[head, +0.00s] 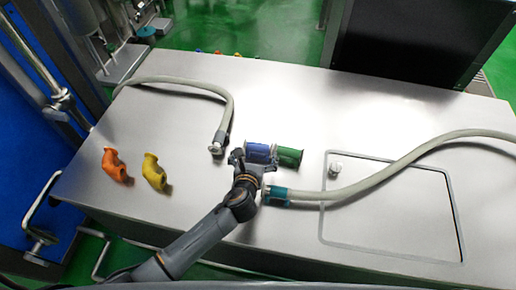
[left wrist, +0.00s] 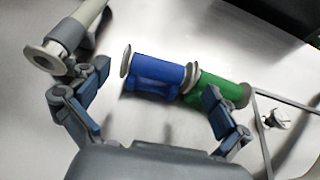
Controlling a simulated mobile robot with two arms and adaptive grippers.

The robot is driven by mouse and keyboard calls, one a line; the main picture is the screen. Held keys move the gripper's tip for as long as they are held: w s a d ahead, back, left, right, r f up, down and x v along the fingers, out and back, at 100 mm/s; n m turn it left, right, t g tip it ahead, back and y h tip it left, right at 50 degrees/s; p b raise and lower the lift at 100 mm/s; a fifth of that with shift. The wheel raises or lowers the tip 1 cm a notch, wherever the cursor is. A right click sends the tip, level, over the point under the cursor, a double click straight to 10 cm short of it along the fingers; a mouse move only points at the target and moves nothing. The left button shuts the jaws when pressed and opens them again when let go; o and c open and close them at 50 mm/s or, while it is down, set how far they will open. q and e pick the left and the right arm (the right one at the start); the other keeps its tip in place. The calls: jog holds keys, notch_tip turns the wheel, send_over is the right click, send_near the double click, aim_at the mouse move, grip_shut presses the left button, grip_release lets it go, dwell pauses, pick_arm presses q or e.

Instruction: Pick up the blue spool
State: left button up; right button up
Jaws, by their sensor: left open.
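The blue spool (head: 257,152) lies on its side on the metal table, end to end with a green spool (head: 289,156) on its right. In the left wrist view the blue spool (left wrist: 157,74) lies ahead of the fingers, with the green spool (left wrist: 232,93) at its right end. My left gripper (head: 247,168) is over the table just in front of the blue spool and partly covers its near left side. In the left wrist view the left gripper (left wrist: 145,107) has its fingers wide apart with nothing between them. The right gripper is not in view.
An orange part (head: 116,165) and a yellow part (head: 154,172) stand on the left of the table. A grey hose (head: 215,88) ends left of the gripper. Another hose (head: 360,186) with a teal end lies right of it, crossing a framed hatch (head: 400,235).

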aim_at(258, 149)
pick_arm(q)
jog(key=shift+x, duration=1.5)
jog(key=c, duration=1.1)
jog(key=shift+r, duration=0.1)
